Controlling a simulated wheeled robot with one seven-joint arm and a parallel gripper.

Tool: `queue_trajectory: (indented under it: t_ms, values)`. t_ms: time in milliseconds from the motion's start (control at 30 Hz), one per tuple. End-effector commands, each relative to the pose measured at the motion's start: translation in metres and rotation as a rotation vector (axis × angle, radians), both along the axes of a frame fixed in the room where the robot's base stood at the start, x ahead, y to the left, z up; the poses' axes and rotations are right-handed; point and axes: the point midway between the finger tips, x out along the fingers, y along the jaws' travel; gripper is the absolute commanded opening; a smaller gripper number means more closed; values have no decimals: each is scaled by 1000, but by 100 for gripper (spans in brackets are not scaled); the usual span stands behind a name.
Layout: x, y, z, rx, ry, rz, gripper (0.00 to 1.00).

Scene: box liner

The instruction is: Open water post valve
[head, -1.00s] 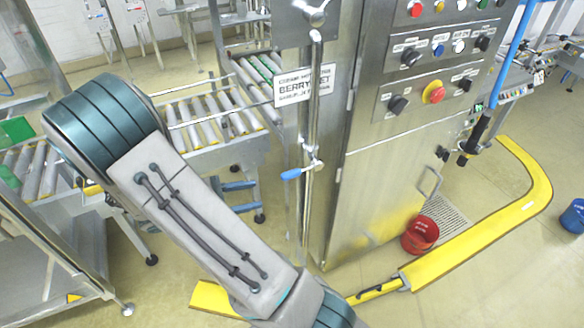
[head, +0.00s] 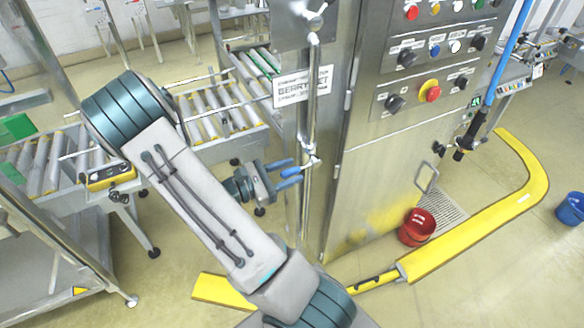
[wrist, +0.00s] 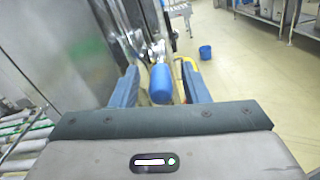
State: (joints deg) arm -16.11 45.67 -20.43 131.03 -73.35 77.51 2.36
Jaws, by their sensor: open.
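The water valve's blue lever handle (wrist: 161,85) is in the middle of the wrist view, between the two blue fingers of my gripper (wrist: 160,72). A gap shows on each side of the handle, so the fingers are open around it. In the head view my gripper (head: 288,173) reaches the valve from the left. The metal valve body (head: 311,161) sits on the vertical pipe (head: 313,105), at the cabinet's left edge. The handle is largely hidden by the fingers in the head view.
The steel control cabinet (head: 375,165) stands right of the pipe. A berry sign (head: 303,87) hangs beside the pipe. Roller conveyors (head: 215,115) are behind my arm. A red bucket (head: 417,227), yellow floor barrier (head: 480,220) and blue bucket (head: 572,209) are on the right.

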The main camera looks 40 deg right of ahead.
Motion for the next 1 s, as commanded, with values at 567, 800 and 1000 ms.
queue_trajectory:
  t_ms: [567,800,1000]
  values:
    - [-3,-13,0,0,1,0,11]
    - [-4,-14,-1,-3,2,-1,0]
    - [-7,-19,-7,-46,12,-17,0]
